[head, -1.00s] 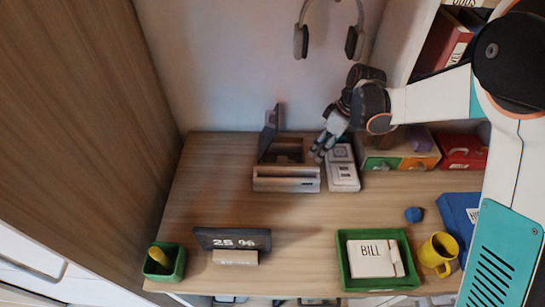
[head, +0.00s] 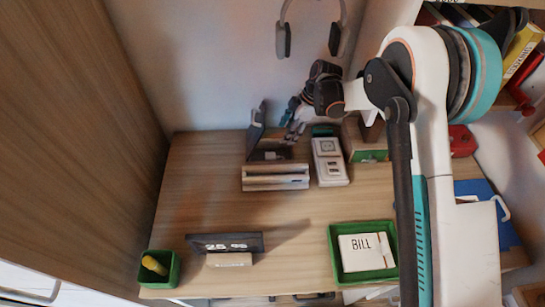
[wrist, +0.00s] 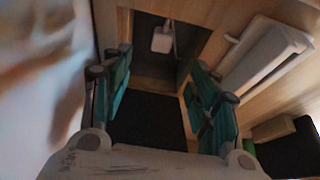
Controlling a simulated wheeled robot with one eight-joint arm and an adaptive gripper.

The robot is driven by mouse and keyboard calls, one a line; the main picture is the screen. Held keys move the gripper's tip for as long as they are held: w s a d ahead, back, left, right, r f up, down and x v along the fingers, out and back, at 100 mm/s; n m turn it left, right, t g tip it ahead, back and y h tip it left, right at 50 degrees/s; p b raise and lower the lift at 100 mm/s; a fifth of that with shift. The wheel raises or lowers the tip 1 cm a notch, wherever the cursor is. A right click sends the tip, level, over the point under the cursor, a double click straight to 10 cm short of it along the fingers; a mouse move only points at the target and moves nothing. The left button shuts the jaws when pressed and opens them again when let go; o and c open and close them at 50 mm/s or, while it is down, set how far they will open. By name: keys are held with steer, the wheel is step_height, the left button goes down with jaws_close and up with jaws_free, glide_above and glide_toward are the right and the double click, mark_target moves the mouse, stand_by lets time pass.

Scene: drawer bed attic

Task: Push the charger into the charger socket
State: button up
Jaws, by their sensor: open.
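A white socket block (head: 330,165) lies on the desk, with a square socket face at its far end. Left of it stands an open wooden box (head: 275,184) with a dark inside and a raised dark lid (head: 256,130). A small white block, which looks like the charger (wrist: 162,40), lies in the dark recess ahead of my fingers in the wrist view. It is only a small pale spot in the head view (head: 272,155). My gripper (head: 292,132) is open and empty above the box's right back side. Its teal fingers show in the wrist view (wrist: 158,78), apart from the white block.
The wall is close behind my gripper, with headphones (head: 335,40) hanging above. A small drawer unit (head: 368,155) stands right of the socket block. A clock (head: 225,243), a green tray (head: 388,272) and a green cup (head: 160,277) are nearer the front. The middle of the desk is clear.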

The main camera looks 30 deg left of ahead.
steer(key=shift+f, duration=0.1)
steer(key=b, duration=0.3)
glide_above(273, 155)
steer(key=w+d, duration=0.2)
steer(key=f, duration=0.7)
steer(key=shift+s+a+f, duration=0.25)
steer(key=shift+f, duration=0.15)
steer(key=b+x, duration=0.1)
steer(key=x, duration=0.1)
steer(key=b+x, duration=0.1)
steer(key=x, duration=0.2)
steer(key=shift+s+d+f, duration=0.15)
steer(key=shift+d, duration=0.05)
steer(key=shift+c, duration=0.2)
steer(key=c, duration=1)
